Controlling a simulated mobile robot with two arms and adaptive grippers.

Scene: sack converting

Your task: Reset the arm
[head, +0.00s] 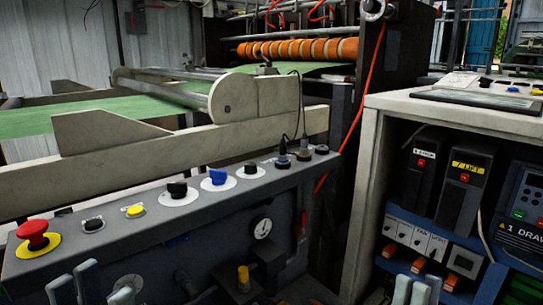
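No arm link shows clearly; only the grey fingertips of my two grippers rise from the bottom edge of the head view. My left gripper (92,287) is at the lower left, in front of the control panel. Its fingertips stand apart with nothing seen between them. My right gripper (417,289) is at the lower right, in front of the cabinet's lower shelf. Its fingertips look close together and overlap from this angle, so its opening is unclear. No held thing shows in either. The palms and wrists are below the picture.
The grey control panel (140,228) has a red emergency button (33,233), several knobs and a gauge (261,227). Behind it is a machine with green web (75,116) and orange rollers (300,49). A pale cabinet (390,109) holding electrical units stands at the right.

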